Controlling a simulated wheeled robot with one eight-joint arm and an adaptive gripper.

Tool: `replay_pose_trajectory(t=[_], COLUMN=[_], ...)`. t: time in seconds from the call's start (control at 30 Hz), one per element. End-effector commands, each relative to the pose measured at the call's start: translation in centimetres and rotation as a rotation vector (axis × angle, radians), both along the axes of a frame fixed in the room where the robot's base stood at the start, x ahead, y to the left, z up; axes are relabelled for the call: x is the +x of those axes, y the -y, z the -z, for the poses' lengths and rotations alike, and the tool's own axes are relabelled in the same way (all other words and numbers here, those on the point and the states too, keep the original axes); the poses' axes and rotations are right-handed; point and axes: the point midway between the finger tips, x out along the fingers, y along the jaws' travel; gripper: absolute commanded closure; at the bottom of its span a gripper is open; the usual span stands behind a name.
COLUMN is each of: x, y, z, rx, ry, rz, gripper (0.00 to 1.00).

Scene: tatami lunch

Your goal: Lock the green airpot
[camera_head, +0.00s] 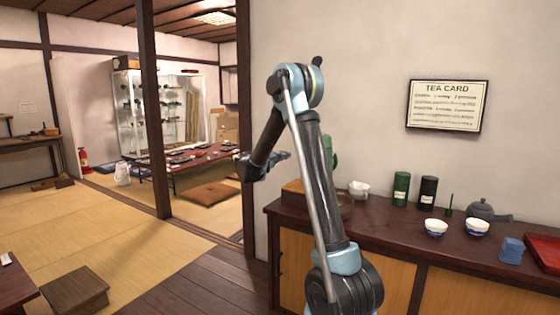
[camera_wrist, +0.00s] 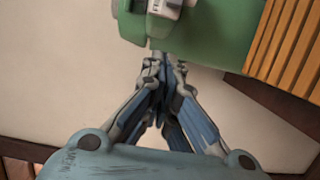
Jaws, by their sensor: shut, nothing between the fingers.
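The green airpot (camera_head: 328,149) stands at the left end of the counter in the head view, mostly hidden behind my arm. In the wrist view its green body (camera_wrist: 225,30) fills the top middle. A pale grey fitting (camera_wrist: 165,8) sits on it at the top edge of that view. My gripper (camera_wrist: 165,62) is shut and empty, with its fingertips just below the green body. I cannot tell whether they touch it. In the head view my gripper (camera_head: 284,155) points right, towards the airpot. The lock's state cannot be made out.
The dark counter (camera_head: 385,225) also bears a green canister (camera_head: 401,190), a black canister (camera_head: 427,193), white bowls (camera_head: 436,228), a grey teapot (camera_head: 484,211) and blue cloths (camera_head: 511,250). A slatted wooden thing (camera_wrist: 292,45) lies beside the airpot. A wooden post (camera_head: 153,110) stands left of my arm.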

Motion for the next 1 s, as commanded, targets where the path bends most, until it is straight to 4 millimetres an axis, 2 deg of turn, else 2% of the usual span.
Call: replay_pose_trajectory(t=[0.03,0.3,0.83,1.0], x=[0.6,-1.5,-2.0,-3.1], y=[0.8,3.3,4.1,5.6], z=[0.0,0.0,0.0,0.0], rx=[0.0,0.0,0.0,0.0], ry=[0.0,0.0,0.0,0.0], rz=[0.002,0.001,0.002,0.004], gripper=[1.0,1.0,1.0,1.0])
